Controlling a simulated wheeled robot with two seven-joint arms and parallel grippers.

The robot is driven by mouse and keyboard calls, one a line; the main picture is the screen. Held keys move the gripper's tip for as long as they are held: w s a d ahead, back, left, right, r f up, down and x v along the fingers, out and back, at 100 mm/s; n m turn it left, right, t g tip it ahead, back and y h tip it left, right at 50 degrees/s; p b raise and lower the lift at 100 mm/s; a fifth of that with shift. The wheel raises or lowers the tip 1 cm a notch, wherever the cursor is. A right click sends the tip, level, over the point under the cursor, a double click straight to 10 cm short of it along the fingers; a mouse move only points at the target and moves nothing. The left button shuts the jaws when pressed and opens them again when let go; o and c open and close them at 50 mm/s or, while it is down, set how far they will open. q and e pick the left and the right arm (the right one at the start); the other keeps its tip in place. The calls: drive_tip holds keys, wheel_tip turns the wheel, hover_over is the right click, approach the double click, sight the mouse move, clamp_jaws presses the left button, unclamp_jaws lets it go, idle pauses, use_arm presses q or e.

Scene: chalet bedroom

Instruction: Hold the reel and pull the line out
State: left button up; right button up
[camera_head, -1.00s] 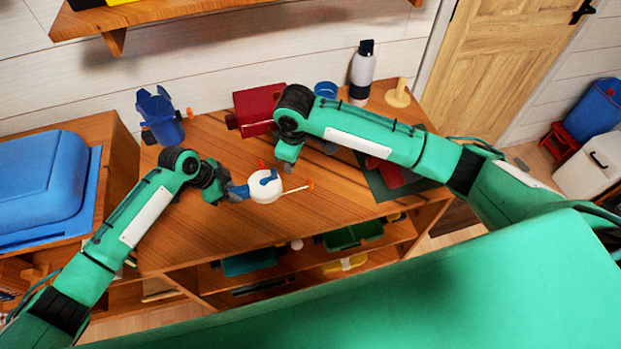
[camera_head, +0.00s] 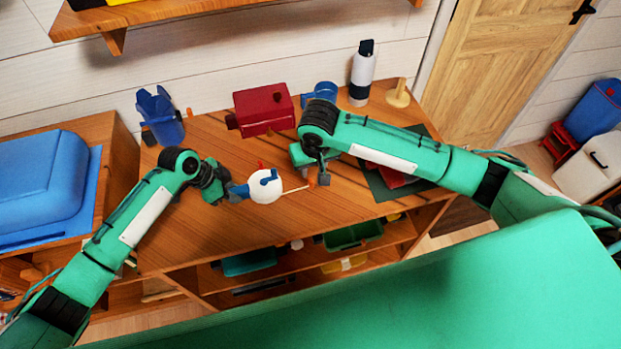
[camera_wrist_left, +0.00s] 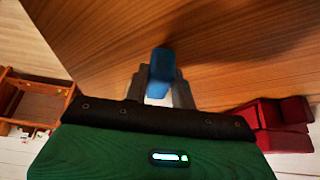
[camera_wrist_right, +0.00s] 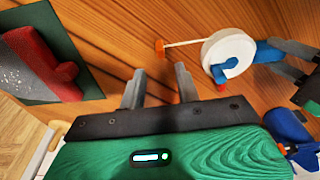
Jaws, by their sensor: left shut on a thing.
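The reel (camera_head: 265,188) is a white disc with a blue crank on its face, above or on the wooden bench top. My left gripper (camera_head: 229,191) is shut on its blue handle, which also shows between the fingers in the left wrist view (camera_wrist_left: 161,66). A pale line (camera_head: 294,190) sticks out from the reel's right side to an orange end tab (camera_head: 311,179). My right gripper (camera_head: 321,173) is open and empty close to the tab. In the right wrist view, the tab (camera_wrist_right: 160,48) lies beyond the fingertips, with the reel (camera_wrist_right: 222,58) to the right.
On the bench (camera_head: 210,245) stand a red box-shaped thing (camera_head: 263,110), a blue thing (camera_head: 161,118), a grey-white bottle (camera_head: 361,75) and a wooden peg stand (camera_head: 398,93). A dark green mat (camera_head: 376,185) with a red item lies right of my right gripper. The front left bench top is clear.

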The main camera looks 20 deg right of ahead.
sight(311, 181)
drive_tip(key=shift+w+f, duration=0.2)
drive_tip(key=shift+f, duration=1.1)
drive_tip(key=shift+w+f, duration=0.15)
drive_tip(key=shift+f, duration=1.15)
drive_tip(key=shift+w+f, duration=0.2)
drive_tip(key=shift+f, duration=1.1)
drive_tip(key=shift+c, duration=0.4)
clamp_jaws()
